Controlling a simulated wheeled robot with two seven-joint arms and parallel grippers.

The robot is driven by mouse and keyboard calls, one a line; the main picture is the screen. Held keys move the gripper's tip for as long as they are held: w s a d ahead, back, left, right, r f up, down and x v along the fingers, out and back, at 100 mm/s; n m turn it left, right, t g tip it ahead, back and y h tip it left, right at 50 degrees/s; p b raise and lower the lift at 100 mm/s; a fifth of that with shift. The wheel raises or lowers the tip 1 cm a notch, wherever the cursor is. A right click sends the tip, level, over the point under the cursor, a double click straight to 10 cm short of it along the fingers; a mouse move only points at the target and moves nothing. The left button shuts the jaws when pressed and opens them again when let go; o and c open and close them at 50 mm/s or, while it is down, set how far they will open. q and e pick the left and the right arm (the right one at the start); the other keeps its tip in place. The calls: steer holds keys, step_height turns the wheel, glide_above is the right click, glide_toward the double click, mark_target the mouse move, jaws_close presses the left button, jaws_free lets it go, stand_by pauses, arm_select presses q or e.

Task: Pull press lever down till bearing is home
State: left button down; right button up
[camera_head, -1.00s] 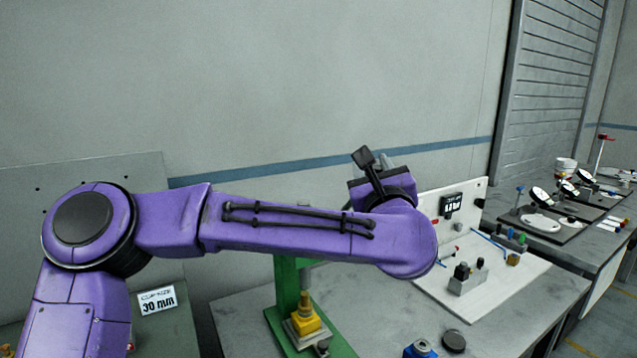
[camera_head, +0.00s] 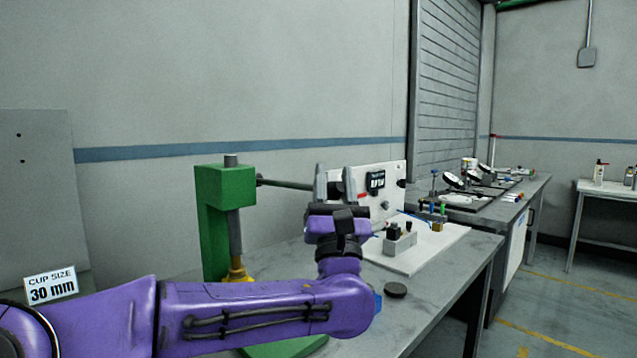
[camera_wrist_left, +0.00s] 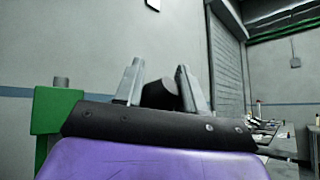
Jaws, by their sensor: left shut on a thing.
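The green press (camera_head: 224,190) stands on the bench, its head and column visible left of my wrist. Its dark lever (camera_head: 285,184) runs roughly level from the head to the right. My left gripper (camera_head: 334,184) is at the lever's outer end, fingers up, shut on its black knob (camera_wrist_left: 160,95), which shows between the fingers in the left wrist view. The grey ram (camera_head: 235,232) reaches down to a yellow part (camera_head: 238,273), partly hidden by my purple arm. I cannot make out the bearing or how deep it sits. My right gripper is not in view.
A white fixture board (camera_head: 425,251) with small parts stands on the bench right of my gripper. A dark round disc (camera_head: 395,290) lies in front of it. More benches lie at far right.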

arm_select(q)
steer(key=shift+d+f+b, duration=0.15)
steer(key=shift+f+b, duration=0.3)
steer(key=shift+f, duration=0.7)
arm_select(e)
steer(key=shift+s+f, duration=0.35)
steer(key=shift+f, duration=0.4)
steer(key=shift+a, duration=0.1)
arm_select(q)
steer(key=c, duration=0.8)
jaws_free()
steer(key=shift+d, duration=0.1)
steer(key=shift+o, duration=0.2)
steer(key=shift+s, duration=0.1)
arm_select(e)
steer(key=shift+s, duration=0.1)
arm_select(q)
steer(key=shift+r, duration=0.1)
